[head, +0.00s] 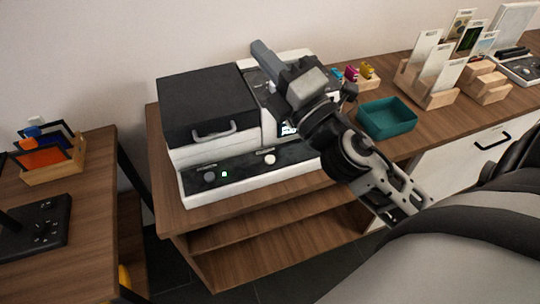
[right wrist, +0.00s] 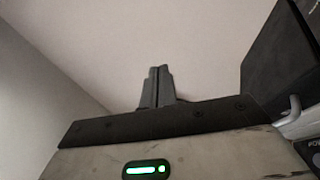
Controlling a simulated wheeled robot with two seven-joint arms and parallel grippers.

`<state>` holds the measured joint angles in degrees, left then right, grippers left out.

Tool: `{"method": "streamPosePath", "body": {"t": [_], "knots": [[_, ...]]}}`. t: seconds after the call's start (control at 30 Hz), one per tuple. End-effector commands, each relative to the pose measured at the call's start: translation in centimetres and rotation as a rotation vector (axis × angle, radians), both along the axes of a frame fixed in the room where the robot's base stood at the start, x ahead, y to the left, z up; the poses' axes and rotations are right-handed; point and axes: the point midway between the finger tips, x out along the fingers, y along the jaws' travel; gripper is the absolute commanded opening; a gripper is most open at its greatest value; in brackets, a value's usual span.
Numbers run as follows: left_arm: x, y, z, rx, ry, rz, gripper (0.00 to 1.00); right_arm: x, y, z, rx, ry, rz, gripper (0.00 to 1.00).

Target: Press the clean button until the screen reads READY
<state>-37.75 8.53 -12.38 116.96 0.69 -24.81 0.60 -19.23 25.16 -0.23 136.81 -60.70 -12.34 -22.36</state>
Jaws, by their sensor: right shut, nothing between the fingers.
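A white and black machine (head: 210,155) with a dark lid and a grey handle stands on the wooden table. Its front strip has a dark knob, a small green light (head: 224,174) and a pale round knob (head: 269,159). I cannot tell which control is the clean button. My right gripper (head: 262,52) is shut and empty, above the machine's right part. In the right wrist view its fingers (right wrist: 157,86) are together against bare wall, touching nothing. The machine's edge (right wrist: 290,75) shows at right. My left gripper is out of view.
A teal tray (head: 387,117) stands right of the machine. Wooden card holders (head: 427,90) and small colourful items (head: 360,72) stand behind it. A side table at left holds a wooden file box (head: 55,165) and a dark device (head: 40,228). The wall is close behind.

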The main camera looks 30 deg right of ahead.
Motion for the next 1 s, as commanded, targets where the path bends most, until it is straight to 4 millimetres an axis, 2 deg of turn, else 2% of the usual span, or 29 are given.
{"method": "streamPosePath", "body": {"t": [0.03, 0.1, 0.17, 0.2, 0.27, 0.33, 0.43, 0.5, 0.63, 0.73, 1.0], "knots": [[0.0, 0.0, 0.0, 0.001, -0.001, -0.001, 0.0, -0.2, 2.3, 1.3, -0.245, -0.09, 0.071, 0.0], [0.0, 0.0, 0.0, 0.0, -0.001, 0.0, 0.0, -0.6, 5.4, 1.2, -0.605, -0.191, 0.171, 0.0], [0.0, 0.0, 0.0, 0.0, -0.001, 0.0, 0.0, -0.9, 7.3, -0.3, -0.918, -0.247, 0.251, 0.0], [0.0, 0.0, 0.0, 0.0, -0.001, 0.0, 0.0, -1.0, 7.9, -1.9, -1.122, -0.267, 0.301, 0.0], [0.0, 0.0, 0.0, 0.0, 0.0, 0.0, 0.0, -0.9, 7.7, -4.7, -1.409, -0.268, 0.37, 0.0], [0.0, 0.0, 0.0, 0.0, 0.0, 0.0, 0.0, -0.6, 6.1, -7.6, -1.702, -0.237, 0.442, 0.0], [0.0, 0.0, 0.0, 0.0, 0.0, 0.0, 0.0, -0.1, 2.6, -10.6, -2.017, -0.148, 0.525, 0.0], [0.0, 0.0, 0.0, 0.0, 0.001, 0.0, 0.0, 0.0, 0.5, -11.7, -2.152, -0.088, 0.565, 0.0], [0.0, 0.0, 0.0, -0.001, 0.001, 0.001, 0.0, 0.0, -1.7, -12.5, -2.277, -0.015, 0.606, 0.0], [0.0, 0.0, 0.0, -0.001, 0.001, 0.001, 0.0, 0.0, -2.3, -12.7, -2.304, 0.005, 0.616, 0.0], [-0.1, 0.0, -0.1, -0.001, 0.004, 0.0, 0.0, 0.0, -2.2, -12.8, -2.3, 0.004, 0.618, 0.0]]}}
